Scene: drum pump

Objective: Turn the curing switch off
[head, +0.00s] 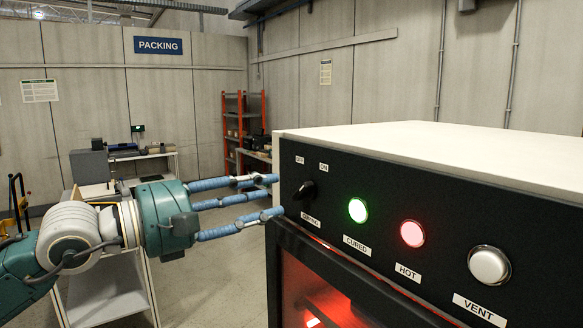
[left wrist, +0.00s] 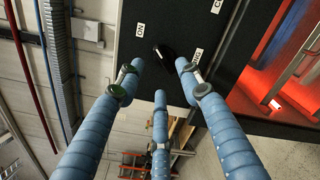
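The curing switch is a black rotary knob (head: 304,190) at the left end of the oven's dark front panel. OFF and ON labels sit above it and a CURING label below. Its upper end appears to lean right, toward ON. My left gripper (head: 271,197) is just left of the panel edge, its blue fingers spread and pointing at the panel. In the left wrist view the knob (left wrist: 164,55) shows ahead between the spread fingertips (left wrist: 160,75), apparently not touched. The fingers hold nothing. My right gripper is not in view.
The oven (head: 430,150) fills the right side, with a lit green CURED lamp (head: 358,210), a lit red HOT lamp (head: 412,233) and a white VENT button (head: 489,265). Its window glows red. A packing table (head: 120,185) and orange shelves (head: 232,125) stand behind.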

